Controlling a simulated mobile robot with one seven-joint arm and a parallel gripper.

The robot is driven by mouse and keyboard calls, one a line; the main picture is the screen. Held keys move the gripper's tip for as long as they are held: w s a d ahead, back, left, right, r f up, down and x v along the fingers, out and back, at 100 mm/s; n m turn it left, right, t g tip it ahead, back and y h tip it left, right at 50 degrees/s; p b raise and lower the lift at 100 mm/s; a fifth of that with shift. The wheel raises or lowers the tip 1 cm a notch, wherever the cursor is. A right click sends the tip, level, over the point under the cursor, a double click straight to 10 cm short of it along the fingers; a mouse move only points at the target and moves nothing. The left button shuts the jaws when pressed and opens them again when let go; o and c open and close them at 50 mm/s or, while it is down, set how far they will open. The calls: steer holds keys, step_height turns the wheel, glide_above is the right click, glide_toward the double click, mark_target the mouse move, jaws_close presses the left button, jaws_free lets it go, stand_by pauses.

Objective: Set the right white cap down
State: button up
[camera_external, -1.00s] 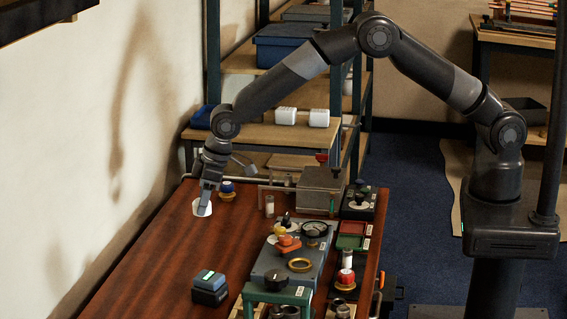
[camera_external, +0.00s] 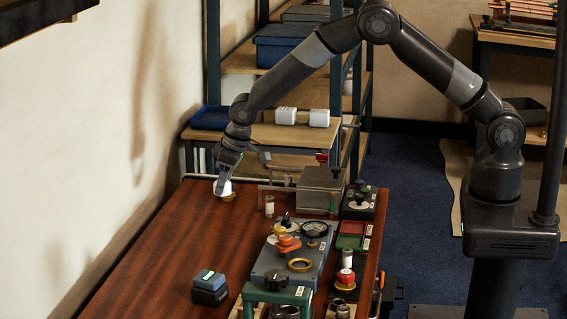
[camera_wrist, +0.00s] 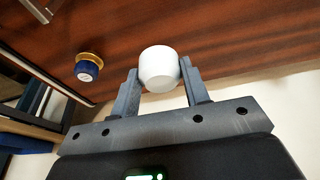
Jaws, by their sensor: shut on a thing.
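The white cap (camera_wrist: 158,68) is held between the two fingers of my gripper (camera_wrist: 160,85), upright or nearly so, over the brown tabletop (camera_external: 160,250). In the external view my gripper (camera_external: 222,186) and the white cap (camera_external: 224,189) are at the far left end of the table. I cannot tell exactly how high the cap is above the wood. A blue knob with a brass base (camera_wrist: 88,67) stands on the table to the left of the cap in the wrist view. In the external view the cap and gripper mostly hide it.
A dark blue block (camera_external: 209,290) sits at the table's front. A grey panel (camera_external: 268,262) with knobs and a gauge lies to the right. A grey metal box (camera_external: 320,190) and a small white-topped cylinder (camera_external: 269,206) stand nearby. The table's left middle is bare.

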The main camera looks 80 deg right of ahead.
glide_above(205, 231)
steer(key=s, duration=0.1)
step_height(205, 231, down, 4)
steer(key=shift+d+f, duration=0.1)
steer(key=shift+d, duration=0.05)
steer(key=shift+f, duration=2)
steer(key=shift+s+f, duration=0.1)
steer(key=o, duration=1)
steer(key=shift+c, duration=0.2)
steer(key=v, duration=1.2)
